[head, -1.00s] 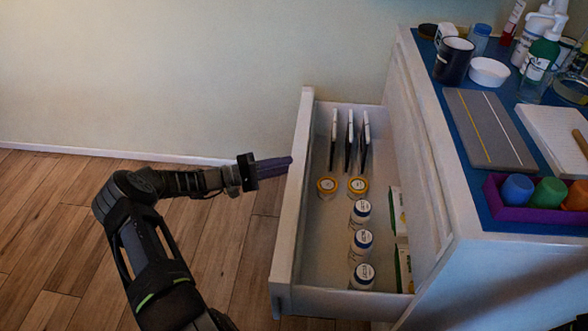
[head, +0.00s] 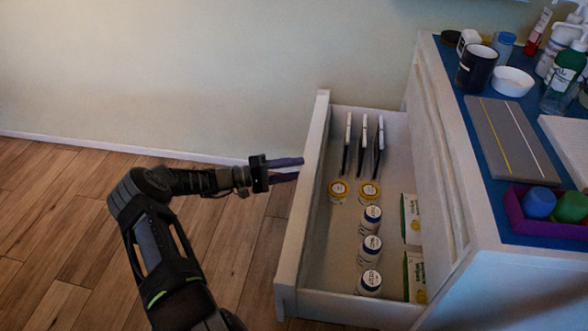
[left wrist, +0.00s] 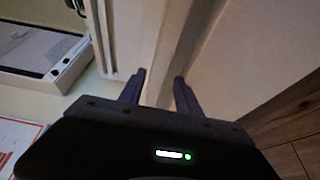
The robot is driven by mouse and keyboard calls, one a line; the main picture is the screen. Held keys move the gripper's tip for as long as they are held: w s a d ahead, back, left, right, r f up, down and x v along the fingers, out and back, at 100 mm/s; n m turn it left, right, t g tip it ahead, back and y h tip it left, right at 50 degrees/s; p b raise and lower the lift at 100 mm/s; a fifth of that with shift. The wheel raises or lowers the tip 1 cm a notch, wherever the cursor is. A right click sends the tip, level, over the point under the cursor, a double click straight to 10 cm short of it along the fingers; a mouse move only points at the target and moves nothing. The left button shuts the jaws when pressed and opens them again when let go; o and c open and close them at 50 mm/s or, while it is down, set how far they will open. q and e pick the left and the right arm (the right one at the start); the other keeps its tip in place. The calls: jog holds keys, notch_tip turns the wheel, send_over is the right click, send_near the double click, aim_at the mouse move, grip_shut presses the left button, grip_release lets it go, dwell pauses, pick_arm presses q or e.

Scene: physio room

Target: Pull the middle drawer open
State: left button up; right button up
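The drawer stands far out of the white cabinet, its white front panel (head: 303,205) facing left. Its inside shows in the head view. My left gripper (head: 300,169) is just left of the outer face of that panel, its two dark fingers apart, with nothing visible held between them. In the left wrist view the fingers (left wrist: 159,78) are also spread, with a pale panel surface beyond them. The handle is not clearly seen, and I cannot tell whether the fingertips touch the panel. My right gripper is out of view.
The drawer holds upright dark flat items (head: 363,145), several white jars (head: 371,250) and boxes (head: 411,219). The blue cabinet top (head: 480,180) carries a black mug (head: 477,69), a white bowl (head: 512,82), a grey notebook (head: 507,138) and bottles. Wooden floor (head: 60,225) at left is clear.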

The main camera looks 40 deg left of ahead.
pick_arm(q)
jog(key=p+v, duration=0.1)
jog(key=v, duration=0.6)
jog(key=shift+s+a, duration=0.25)
jog(key=shift+s, duration=0.05)
dwell(0.3)
